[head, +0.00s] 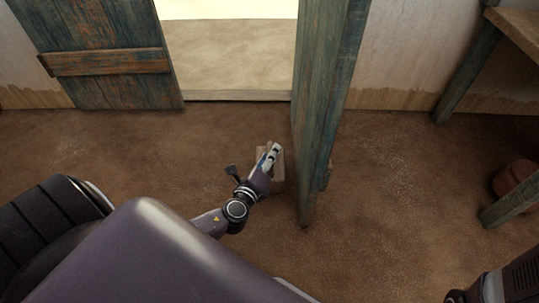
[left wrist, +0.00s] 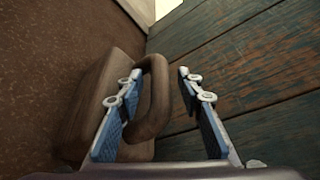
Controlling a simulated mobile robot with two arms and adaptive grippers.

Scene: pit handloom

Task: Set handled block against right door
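The handled block (head: 278,178) is a brown wooden block on the dirt floor, close to the left face of the right door (head: 322,100). My left gripper (head: 272,150) is over it and partly hides it. In the left wrist view, the block (left wrist: 88,95) lies beside the door planks (left wrist: 245,65), and its curved handle (left wrist: 160,95) stands between my two blue-padded fingers. The fingers are apart, with a visible gap between the handle and the right finger. Whether block and door touch is hidden. My right gripper is not visible; only part of that arm shows at bottom right.
The left door (head: 110,60) stands at the upper left. A bright doorway with a low sill (head: 235,95) lies between the doors. At right are a wooden frame (head: 470,65) and a reddish pot (head: 515,178). The floor left of the block is clear.

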